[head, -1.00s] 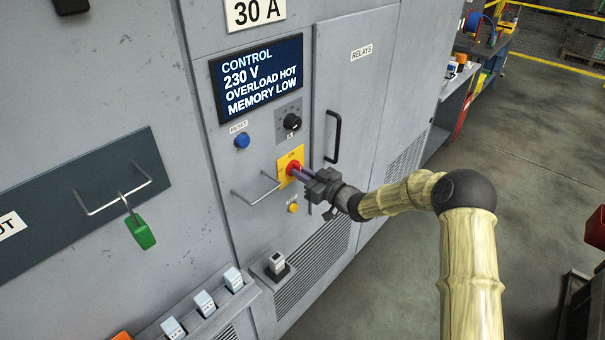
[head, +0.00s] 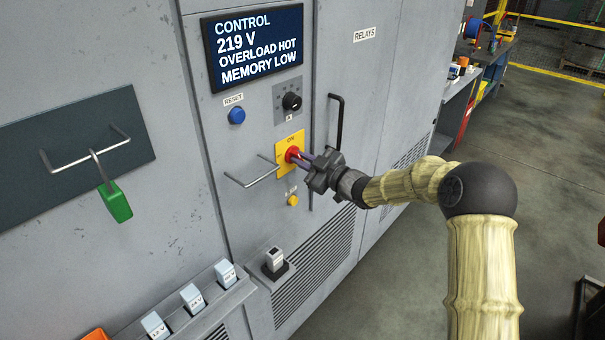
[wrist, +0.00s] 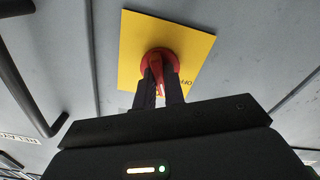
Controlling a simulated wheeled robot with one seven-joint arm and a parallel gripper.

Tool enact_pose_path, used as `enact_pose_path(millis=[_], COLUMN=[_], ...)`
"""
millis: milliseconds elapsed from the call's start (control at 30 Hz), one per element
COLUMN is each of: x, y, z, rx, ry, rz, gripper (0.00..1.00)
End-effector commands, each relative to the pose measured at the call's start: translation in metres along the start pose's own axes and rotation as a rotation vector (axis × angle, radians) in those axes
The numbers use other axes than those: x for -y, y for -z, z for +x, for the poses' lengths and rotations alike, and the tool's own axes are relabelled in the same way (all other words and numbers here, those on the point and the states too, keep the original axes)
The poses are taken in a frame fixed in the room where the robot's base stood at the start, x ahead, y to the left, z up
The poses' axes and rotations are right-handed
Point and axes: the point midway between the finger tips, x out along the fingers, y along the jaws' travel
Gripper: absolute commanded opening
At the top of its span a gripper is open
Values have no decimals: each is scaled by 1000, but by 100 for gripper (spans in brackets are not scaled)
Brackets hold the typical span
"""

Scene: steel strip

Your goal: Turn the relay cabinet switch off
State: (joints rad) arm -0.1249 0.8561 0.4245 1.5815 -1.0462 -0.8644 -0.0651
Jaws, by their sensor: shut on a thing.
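The switch is a red rotary knob (head: 292,154) on a yellow plate (head: 284,166) on the grey cabinet front. "ON" is printed at the plate's top in the head view. In the wrist view the red knob (wrist: 160,66) sits on the yellow plate (wrist: 190,42), with part of a label reading "OFF" at the plate's edge. My gripper (head: 301,158) reaches the knob from the right. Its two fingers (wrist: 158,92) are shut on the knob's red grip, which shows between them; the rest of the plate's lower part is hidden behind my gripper.
A metal bar handle (head: 252,180) sticks out left of the plate, and a black door handle (head: 336,135) to the right. A selector knob (head: 292,101), blue reset button (head: 237,115) and yellow button (head: 292,201) are close by. A display (head: 256,50) reads "219 V", "OVERLOAD HOT", "MEMORY LOW".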

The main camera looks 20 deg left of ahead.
Motion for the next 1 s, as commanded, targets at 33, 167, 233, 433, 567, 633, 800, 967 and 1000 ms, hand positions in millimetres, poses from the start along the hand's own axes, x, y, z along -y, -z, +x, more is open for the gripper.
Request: enact_pose_path(millis=[33, 167, 233, 433, 567, 633, 800, 967, 1000], x=[3, 4, 4, 4, 4, 4, 4, 3, 3], y=[-7, -6, -7, -6, -6, -6, -6, -5, -5], z=[0, 0, 0, 0, 0, 0, 0, 0, 0], rx=[-1, -2, -1, -2, -2, -2, -1, 0, 0], ry=[-1, -1, 0, 0, -1, 0, 0, 1, 1], rz=[-42, -148, -207, -386, -508, -575, -734, -873, -904], gripper=[0, 0, 0, 0, 0, 0, 0, 0, 0])
